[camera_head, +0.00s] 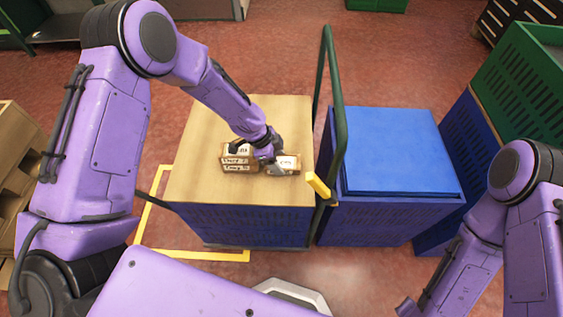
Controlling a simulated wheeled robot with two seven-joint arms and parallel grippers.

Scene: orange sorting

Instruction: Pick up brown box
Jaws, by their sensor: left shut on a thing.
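A brown box (240,165) with white labels and dark lettering sits on the tan top (195,180) of a blue crate stack. A second brown piece with a white label (289,162) shows just to its right; I cannot tell whether it is a separate box. My left gripper (258,155) reaches down from the upper left and is shut on the brown box, with a dark finger over its upper edge. The gripper hides the part between the two labelled faces. I cannot tell whether the box is lifted off the top. My right gripper is not visible.
A dark green rail (337,110) with a yellow piece (318,185) stands right of the tan top. A blue lidded crate (395,150) is beyond it. Green crates (520,85) stand at the far right. Wooden pallets (18,150) are at the left. Yellow floor lines (200,254) run in front.

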